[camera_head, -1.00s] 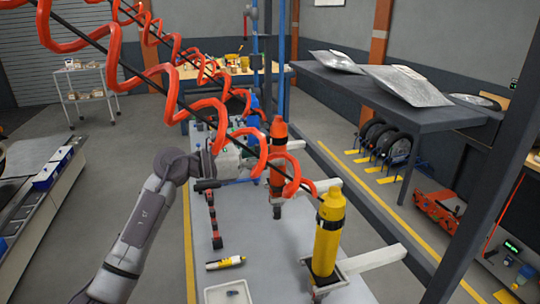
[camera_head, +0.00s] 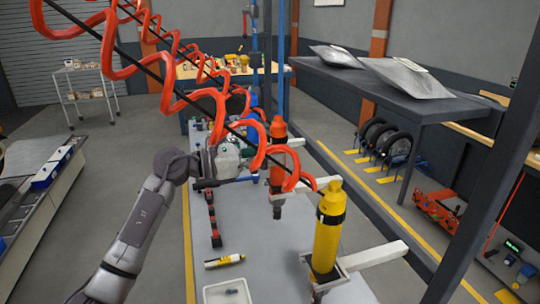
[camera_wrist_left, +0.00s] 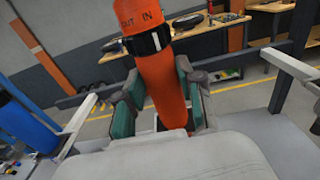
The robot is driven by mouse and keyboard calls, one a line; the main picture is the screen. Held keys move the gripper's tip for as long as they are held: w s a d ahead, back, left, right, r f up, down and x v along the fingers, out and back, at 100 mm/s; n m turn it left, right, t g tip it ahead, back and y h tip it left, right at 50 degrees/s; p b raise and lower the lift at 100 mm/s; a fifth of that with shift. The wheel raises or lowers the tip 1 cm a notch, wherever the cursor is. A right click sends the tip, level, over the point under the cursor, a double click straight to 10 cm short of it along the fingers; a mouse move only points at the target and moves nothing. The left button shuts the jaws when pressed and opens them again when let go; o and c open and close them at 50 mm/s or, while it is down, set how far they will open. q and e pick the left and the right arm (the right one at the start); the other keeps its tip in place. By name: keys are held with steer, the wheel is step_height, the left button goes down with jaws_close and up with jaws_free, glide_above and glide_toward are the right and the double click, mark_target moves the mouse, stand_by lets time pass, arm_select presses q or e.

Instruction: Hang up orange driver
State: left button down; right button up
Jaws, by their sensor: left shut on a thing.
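The orange driver (camera_head: 277,173) stands upright at the middle of the head view, its dark tip pointing down. My left gripper (camera_head: 262,163) is at its side. In the left wrist view the gripper (camera_wrist_left: 160,92) has its green-padded fingers on both sides of the orange driver (camera_wrist_left: 158,76), shut on its body. A white holder arm (camera_head: 320,185) reaches toward the driver's lower part. The coiled hose crosses in front, so I cannot tell whether the driver sits in the holder. My right gripper is not in view.
A yellow driver (camera_head: 328,228) stands in a white bracket (camera_head: 375,254) nearer me. Orange coiled hoses (camera_head: 210,105) hang across the view. On the grey table lie a yellow-and-black tube (camera_head: 225,261) and a white tray (camera_head: 210,296). A blue driver (camera_wrist_left: 25,122) is at the wrist view's left.

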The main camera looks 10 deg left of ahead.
arm_select(q)
steer(key=shift+r, duration=0.15)
stand_by(0.6)
steer(key=shift+f+b, duration=0.35)
steer(key=shift+b, duration=0.3)
stand_by(0.3)
steer(key=c, duration=0.6)
jaws_free()
steer(key=shift+c, duration=0.2)
steer(key=shift+f, duration=0.15)
steer(key=v, duration=1.2)
steer(key=shift+a, duration=0.1)
